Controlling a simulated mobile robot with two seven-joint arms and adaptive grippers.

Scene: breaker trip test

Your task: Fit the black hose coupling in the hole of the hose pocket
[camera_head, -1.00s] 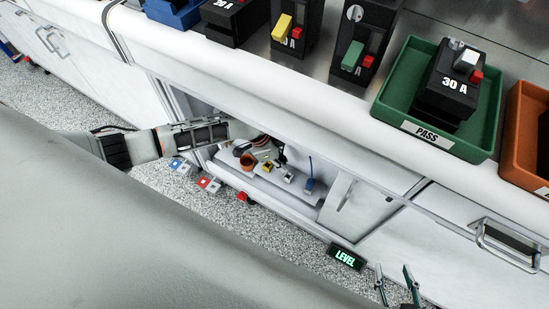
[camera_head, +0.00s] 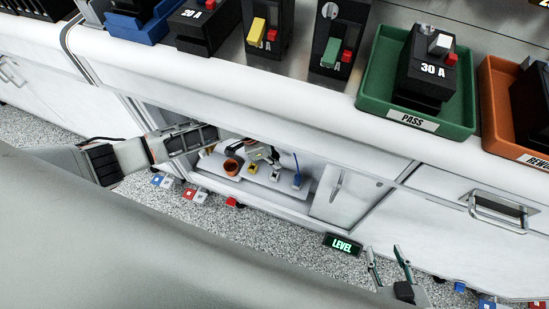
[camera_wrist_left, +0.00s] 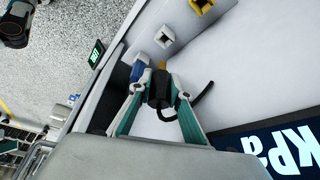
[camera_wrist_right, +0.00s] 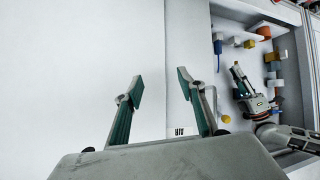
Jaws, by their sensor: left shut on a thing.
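My left gripper (camera_wrist_left: 157,100) is shut on the black hose coupling (camera_wrist_left: 160,88), with a thin black hose curving off to the right. A yellow tip shows just beyond the coupling. The gripper is inside the open cabinet bay, partly hidden by the counter edge in the head view. Small blocks stand near it: blue (camera_wrist_left: 138,68), white with a dark hole (camera_wrist_left: 165,37) and yellow (camera_wrist_left: 200,5). I cannot tell which is the hose pocket. The coupling appears apart from the white block's hole. My right gripper (camera_wrist_right: 160,85) is open and empty, outside the bay.
An orange cup-like cylinder (camera_head: 232,166) stands at the bay's left. A green LEVEL display (camera_head: 342,245) is on the cabinet's lower edge. A dark kPa display (camera_wrist_left: 280,145) is beside the left gripper. The counter above holds breakers and a green PASS tray (camera_head: 370,95).

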